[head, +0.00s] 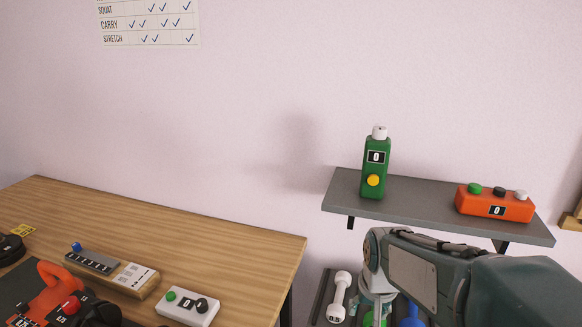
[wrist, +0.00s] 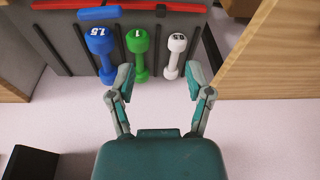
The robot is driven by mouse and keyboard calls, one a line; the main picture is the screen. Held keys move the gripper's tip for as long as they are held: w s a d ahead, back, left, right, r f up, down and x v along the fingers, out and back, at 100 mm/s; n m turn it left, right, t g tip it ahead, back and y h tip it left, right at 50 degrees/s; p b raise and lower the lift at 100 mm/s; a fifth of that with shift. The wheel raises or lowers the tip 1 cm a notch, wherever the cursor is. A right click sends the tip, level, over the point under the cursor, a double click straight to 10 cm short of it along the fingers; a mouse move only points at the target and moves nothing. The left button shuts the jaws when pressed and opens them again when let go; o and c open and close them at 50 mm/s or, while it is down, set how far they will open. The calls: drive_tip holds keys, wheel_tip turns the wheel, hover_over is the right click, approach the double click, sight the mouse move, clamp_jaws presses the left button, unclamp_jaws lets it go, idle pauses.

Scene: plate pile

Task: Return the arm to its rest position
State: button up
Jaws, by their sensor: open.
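My gripper (wrist: 160,72) is open and empty in the wrist view, its two fingers spread apart. Beyond the fingertips are a blue dumbbell (wrist: 102,52), a green dumbbell (wrist: 138,52) and a white dumbbell (wrist: 175,55). They line a dark rack, and the gripper appears apart from them. In the head view my arm reaches in from the lower right, below the grey shelf. The white dumbbell (head: 338,298) shows left of the arm's end. The green and blue ones are mostly hidden behind the arm or cut by the frame's edge.
The grey wall shelf (head: 440,212) above my arm holds a green bottle-like device (head: 375,165) and an orange button box (head: 495,203). A wooden table (head: 235,245) at the left bears a white button box (head: 187,306) and other gear.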

drive_tip(key=s+r+n+t, duration=0.1)
drive_tip(key=s+r, duration=0.3)
drive_tip(key=s, duration=0.3)
drive_tip(key=s+r+n+t, duration=0.1)
drive_tip(key=s+r+t, duration=0.1)
drive_tip(key=s, duration=0.5)
drive_tip(key=shift+s+r, duration=0.15)
drive_tip(key=shift+r, duration=0.75)
drive_tip(key=shift+d, duration=0.1)
